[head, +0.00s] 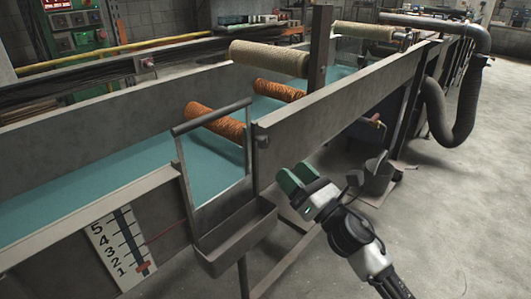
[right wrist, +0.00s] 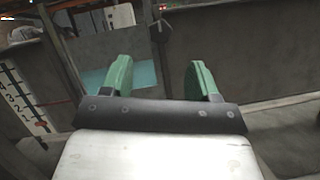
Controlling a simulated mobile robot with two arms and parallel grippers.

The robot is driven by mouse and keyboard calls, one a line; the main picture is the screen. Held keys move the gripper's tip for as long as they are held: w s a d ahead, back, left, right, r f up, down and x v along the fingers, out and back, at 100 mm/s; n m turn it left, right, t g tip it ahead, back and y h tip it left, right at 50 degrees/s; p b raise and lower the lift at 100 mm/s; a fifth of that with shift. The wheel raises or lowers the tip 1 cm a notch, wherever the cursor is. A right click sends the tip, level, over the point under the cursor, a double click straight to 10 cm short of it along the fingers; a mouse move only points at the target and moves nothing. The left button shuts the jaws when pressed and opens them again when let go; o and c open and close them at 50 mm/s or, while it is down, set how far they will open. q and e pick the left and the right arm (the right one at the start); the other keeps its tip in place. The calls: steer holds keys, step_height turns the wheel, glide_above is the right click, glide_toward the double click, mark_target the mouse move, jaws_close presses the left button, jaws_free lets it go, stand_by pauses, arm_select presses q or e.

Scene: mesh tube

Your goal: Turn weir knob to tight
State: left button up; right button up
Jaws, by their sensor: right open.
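The weir knob (head: 262,140) looks like a small dark knob on the tank's grey side wall, just right of the weir frame (head: 213,116). In the right wrist view the knob (right wrist: 162,28) seems to show small and dark, above and beyond the gap between my fingers. Its setting cannot be read. My right gripper (head: 296,178) has green fingers and is open and empty, below and right of the knob, apart from it. The right wrist view shows the fingers (right wrist: 156,78) spread. My left gripper is not in view.
A level gauge (head: 122,250) numbered 1 to 5 has a red marker near the bottom. A metal trough (head: 235,240) juts out below the weir. Orange rollers (head: 215,122) sit over teal liquid (head: 85,198). Open floor lies to the right.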

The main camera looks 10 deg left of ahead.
mark_target(267, 144)
steer(key=x, duration=0.8)
steer(key=shift+w+a+r, duration=0.1)
steer(key=shift+w+a, duration=0.1)
steer(key=shift+a, duration=0.1)
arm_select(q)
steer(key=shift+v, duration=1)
arm_select(e)
steer(key=shift+x, duration=0.8)
steer(key=shift+c, duration=0.2)
steer(key=c, duration=0.9)
steer(key=shift+m+h+p, duration=0.4)
steer(key=shift+m+p, duration=0.05)
steer(key=shift+m, duration=0.65)
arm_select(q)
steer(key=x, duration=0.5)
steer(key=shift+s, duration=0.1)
arm_select(e)
steer(key=o, duration=0.9)
steer(key=shift+o, duration=0.2)
